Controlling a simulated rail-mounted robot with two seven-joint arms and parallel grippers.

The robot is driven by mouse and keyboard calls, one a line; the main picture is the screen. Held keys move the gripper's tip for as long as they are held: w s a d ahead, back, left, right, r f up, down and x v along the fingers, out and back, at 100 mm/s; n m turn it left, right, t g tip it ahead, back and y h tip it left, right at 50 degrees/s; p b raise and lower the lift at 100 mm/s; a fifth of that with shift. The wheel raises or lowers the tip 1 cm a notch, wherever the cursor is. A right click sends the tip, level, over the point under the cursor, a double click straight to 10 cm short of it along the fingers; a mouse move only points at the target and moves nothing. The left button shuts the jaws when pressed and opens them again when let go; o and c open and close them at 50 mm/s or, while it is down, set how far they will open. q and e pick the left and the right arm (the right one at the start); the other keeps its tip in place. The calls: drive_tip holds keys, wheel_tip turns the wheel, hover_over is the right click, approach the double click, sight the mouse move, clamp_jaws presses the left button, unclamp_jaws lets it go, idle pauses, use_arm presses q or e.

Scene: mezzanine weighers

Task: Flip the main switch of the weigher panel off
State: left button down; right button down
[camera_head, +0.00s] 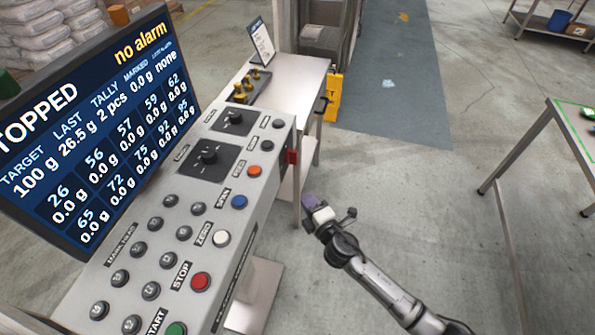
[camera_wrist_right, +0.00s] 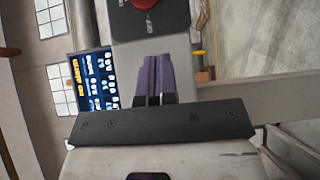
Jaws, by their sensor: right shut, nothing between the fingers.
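The weigher panel (camera_head: 190,235) is a grey sloped console with buttons and two black rotary knobs. A red part, which looks like the main switch (camera_head: 292,157), sticks out from its right end face. The right wrist view shows a red knob (camera_wrist_right: 147,3) on a dark plate, cut off by the top edge, so its setting cannot be read. My right gripper (camera_head: 308,201), with purple fingers, is shut and empty. It is to the right of the panel, below the red part in the picture and apart from it. My left gripper is not in view.
The screen (camera_head: 100,130) reads stopped, no alarm. A steel table (camera_head: 290,85) with a sign and small yellow-topped items stands behind the panel. A yellow sign (camera_head: 333,97) is beside it. Another table (camera_head: 570,125) is at the right. Open floor lies between.

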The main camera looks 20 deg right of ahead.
drive_tip(key=b, duration=0.2)
approach(292, 163)
drive_tip(key=w+a, duration=0.3)
drive_tip(key=shift+w+d+b, duration=0.15)
drive_tip(key=shift+w+d, duration=0.35)
drive_tip(key=shift+w, duration=0.35)
drive_tip(key=shift+w+d+b, duration=0.15)
drive_tip(key=shift+w+d, duration=0.3)
drive_tip(key=shift+w, duration=0.4)
